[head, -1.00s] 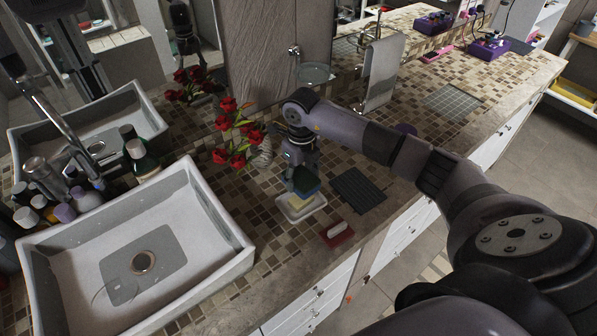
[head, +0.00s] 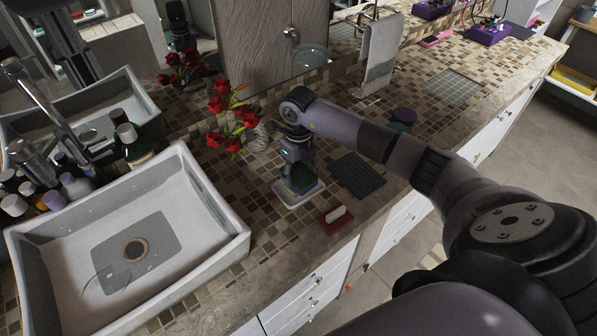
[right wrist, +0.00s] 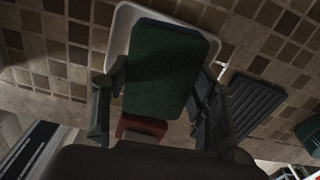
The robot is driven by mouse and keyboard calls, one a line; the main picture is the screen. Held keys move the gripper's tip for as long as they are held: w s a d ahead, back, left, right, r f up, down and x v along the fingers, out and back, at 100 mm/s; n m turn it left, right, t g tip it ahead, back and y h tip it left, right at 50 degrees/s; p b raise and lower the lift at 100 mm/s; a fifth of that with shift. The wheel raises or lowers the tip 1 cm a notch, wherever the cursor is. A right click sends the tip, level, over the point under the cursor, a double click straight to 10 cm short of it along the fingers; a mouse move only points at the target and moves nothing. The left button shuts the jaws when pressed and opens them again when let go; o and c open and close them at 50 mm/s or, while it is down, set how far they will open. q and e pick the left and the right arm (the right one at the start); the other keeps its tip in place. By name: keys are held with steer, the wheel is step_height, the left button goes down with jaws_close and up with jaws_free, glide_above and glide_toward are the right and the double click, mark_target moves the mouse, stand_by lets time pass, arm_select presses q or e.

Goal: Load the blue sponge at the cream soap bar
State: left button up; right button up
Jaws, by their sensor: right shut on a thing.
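My right gripper (head: 299,168) is shut on a sponge (head: 302,180) with a dark green top face. The sponge also fills the space between the fingers in the right wrist view (right wrist: 167,68). It is at a white tray (head: 290,200), within its rim as seen from the head; I cannot tell whether it touches the bottom. A pale cream soap bar (head: 337,213) lies in a red dish (head: 330,224), in front and to the right of the tray. The red dish shows in the right wrist view (right wrist: 142,127). My left gripper is not in view.
A dark ribbed mat (head: 357,175) lies right of the tray. Red flowers (head: 232,125) stand behind it. A white sink (head: 215,245) is at the left, with bottles (head: 75,187) beside it. A dark green and purple jar (head: 402,118) stands behind the arm.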

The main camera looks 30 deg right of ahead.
mark_target(298, 173)
steer(key=shift+f+b, duration=0.55)
steer(key=shift+f, duration=0.05)
stand_by(1.8)
steer(key=shift+r+p, duration=0.55)
steer(key=shift+r, duration=0.25)
steer(key=shift+r+p, duration=1.7)
steer(key=shift+r, duration=1.1)
